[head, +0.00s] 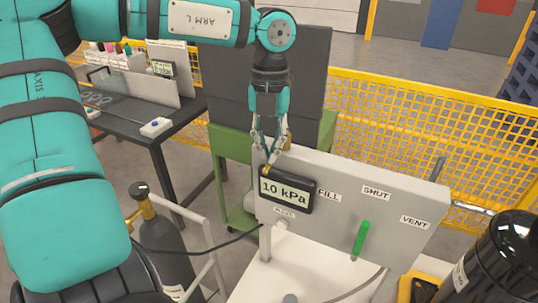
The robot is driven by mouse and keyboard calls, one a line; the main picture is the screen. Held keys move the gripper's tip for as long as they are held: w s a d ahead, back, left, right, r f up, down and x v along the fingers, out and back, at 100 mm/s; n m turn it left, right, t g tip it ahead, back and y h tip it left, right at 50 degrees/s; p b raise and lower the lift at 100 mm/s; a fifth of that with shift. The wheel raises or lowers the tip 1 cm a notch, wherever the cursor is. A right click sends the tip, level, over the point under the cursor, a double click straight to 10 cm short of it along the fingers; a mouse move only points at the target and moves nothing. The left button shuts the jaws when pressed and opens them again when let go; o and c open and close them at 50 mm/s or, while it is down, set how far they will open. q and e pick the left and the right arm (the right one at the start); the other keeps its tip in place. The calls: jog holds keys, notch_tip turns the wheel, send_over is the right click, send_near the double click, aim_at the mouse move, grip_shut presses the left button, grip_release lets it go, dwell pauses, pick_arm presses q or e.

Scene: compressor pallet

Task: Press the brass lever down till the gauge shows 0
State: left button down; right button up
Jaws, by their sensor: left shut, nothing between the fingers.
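The gauge (286,191) is a dark box with a pale display on the front of a grey panel (400,208), and it reads 10 kPa. My left gripper (268,163) points down just above the gauge's upper left corner. Its fingers are closed together with nothing between them. A small brass-coloured piece (266,170) shows right at the fingertips, seemingly part of the brass lever. The rest of the lever is hidden, and I cannot tell whether the fingers touch it. My right gripper is not in view.
A green handle (361,238) is on the panel below the FILL, SHUT and VENT labels. A gas cylinder (162,240) with a brass valve stands at left, a black tank (505,255) at right. A green cart (232,165) and yellow mesh fence (400,130) are behind.

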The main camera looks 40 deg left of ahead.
pick_arm(q)
jog(key=shift+w+a+r+p, duration=0.25)
jog(key=shift+w+a, duration=0.25)
jog(key=shift+w, duration=0.15)
jog(key=shift+w+a+r+p, duration=0.15)
jog(key=shift+w+a+r, duration=0.1)
jog(key=shift+w+a, duration=0.3)
jog(key=shift+r, duration=0.1)
notch_tip(320, 180, up, 12)
jog(key=w, duration=0.1)
jog(key=shift+a, duration=0.3)
